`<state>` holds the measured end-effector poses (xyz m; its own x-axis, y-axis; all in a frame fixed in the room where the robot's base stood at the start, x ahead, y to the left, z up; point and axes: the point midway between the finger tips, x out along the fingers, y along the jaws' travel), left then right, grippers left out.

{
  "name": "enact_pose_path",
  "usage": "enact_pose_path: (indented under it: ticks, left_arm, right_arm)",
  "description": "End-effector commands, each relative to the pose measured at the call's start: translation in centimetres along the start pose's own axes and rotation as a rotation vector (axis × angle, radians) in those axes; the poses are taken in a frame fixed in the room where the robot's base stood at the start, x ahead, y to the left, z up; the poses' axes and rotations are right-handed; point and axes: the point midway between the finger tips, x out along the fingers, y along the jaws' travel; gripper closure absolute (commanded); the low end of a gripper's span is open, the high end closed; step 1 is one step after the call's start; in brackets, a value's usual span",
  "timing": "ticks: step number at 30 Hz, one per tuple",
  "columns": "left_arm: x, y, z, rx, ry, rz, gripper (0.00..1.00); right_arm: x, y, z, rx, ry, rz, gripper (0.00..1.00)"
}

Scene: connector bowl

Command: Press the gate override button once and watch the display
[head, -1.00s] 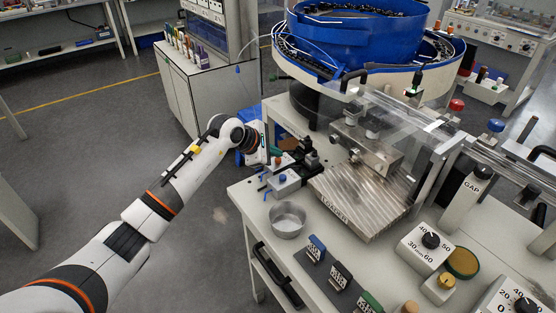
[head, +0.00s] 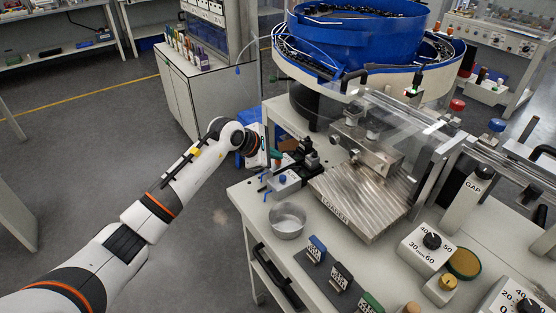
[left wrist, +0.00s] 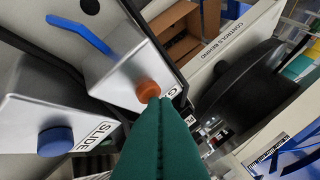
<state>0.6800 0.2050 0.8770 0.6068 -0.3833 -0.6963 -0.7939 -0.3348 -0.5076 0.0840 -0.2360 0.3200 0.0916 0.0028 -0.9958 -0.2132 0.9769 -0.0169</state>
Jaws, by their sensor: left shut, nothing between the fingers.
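In the left wrist view, an orange-brown button (left wrist: 148,90) sits on a light grey box (left wrist: 125,72). The box's label starts with "G"; the rest is hidden behind my fingers. My left gripper (left wrist: 158,101) is shut and empty, its green fingertips right at the button's edge. I cannot tell whether they touch it or whether it is pressed. In the head view the left gripper (head: 276,158) is small, by the station's left edge; the orange button is not clear there. I cannot make out a display reading. My right gripper is not in view.
A blue button (left wrist: 55,141) on a neighbouring box labelled SLIDE is close by; it also shows in the head view (head: 282,179). A metal bowl (head: 287,220) stands in front. A blue bowl feeder (head: 355,45) stands behind. Labelled blocks and dials occupy the front right.

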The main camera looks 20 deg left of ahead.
Motion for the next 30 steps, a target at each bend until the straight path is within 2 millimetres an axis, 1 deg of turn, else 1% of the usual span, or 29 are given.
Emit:
enact_pose_path:
  ticks: [14,25,30]
  left_arm:
    - [0.2,0.2,0.2,-0.001,-0.002,0.002,1.00]
    - [-1.1,-0.8,-0.6,0.000,-0.002,0.001,1.00]
    - [-1.1,-0.8,-0.7,-0.001,-0.001,0.001,1.00]
  right_arm:
    - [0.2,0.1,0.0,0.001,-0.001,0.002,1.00]
    - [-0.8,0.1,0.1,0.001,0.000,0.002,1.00]
    - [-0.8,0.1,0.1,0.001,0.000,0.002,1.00]
